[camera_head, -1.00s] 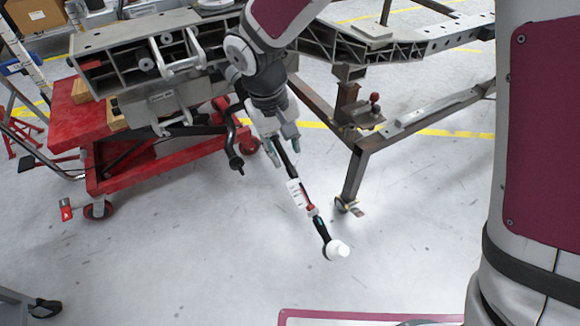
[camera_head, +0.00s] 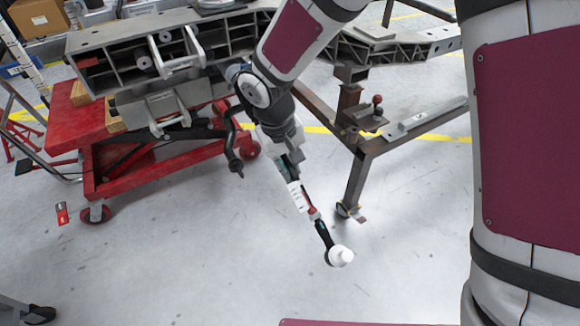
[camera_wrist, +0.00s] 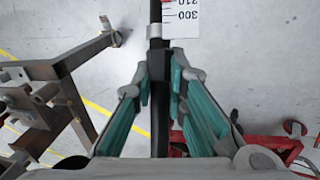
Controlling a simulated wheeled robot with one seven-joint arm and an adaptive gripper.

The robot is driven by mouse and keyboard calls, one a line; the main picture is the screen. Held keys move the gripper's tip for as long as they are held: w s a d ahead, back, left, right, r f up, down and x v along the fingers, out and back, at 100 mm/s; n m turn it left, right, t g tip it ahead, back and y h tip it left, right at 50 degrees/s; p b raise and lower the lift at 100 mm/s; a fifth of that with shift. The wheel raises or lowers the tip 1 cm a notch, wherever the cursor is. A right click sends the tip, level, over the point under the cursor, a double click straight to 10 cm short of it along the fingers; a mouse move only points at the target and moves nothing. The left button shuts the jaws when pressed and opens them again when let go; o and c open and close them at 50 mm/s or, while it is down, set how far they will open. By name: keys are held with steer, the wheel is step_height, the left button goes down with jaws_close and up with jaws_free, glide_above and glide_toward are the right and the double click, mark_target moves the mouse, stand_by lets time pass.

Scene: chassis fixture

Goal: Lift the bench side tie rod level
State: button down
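The bench side tie rod (camera_head: 322,232) is a thin black rod with a white scale label (camera_head: 298,196), a red band and a white-capped end (camera_head: 340,256). It slopes down to the right in the head view, its lower end over the floor. Its upper end is hidden behind my arm. My gripper (camera_head: 292,172) is around the rod just above the label. In the wrist view, the teal fingers of my gripper (camera_wrist: 159,76) close in on both sides of the black rod (camera_wrist: 156,62), their tips against it. The label (camera_wrist: 181,18) shows beyond the tips.
A red lift cart (camera_head: 140,175) stands left under the grey chassis frame (camera_head: 95,45). Another black rod (camera_head: 232,150) hangs beside the cart. A brown steel stand (camera_head: 355,180) is close right of the rod. The floor below and in front is open.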

steer(key=r+p, duration=0.2)
steer(key=p, duration=0.1)
steer(key=r+g+h+p, duration=0.1)
steer(key=r+p, duration=0.1)
steer(key=s+d+r+g+p, duration=0.1)
steer(key=r+p, duration=0.1)
steer(key=p, duration=0.1)
steer(key=shift+s+h+p, duration=0.1)
steer(key=shift+h+p, duration=0.25)
steer(key=shift+h, duration=0.05)
step_height(320, 180, up, 4)
steer(key=g+h+p, duration=0.1)
steer(key=g+p, duration=0.1)
steer(key=p, duration=0.1)
steer(key=shift+s+n+p, duration=0.1)
steer(key=shift+n+p, duration=0.2)
steer(key=shift+p, duration=0.05)
steer(key=c, duration=1.6)
jaws_free()
steer(key=shift+d, duration=0.1)
steer(key=shift+f, duration=0.1)
steer(key=shift+s, duration=0.1)
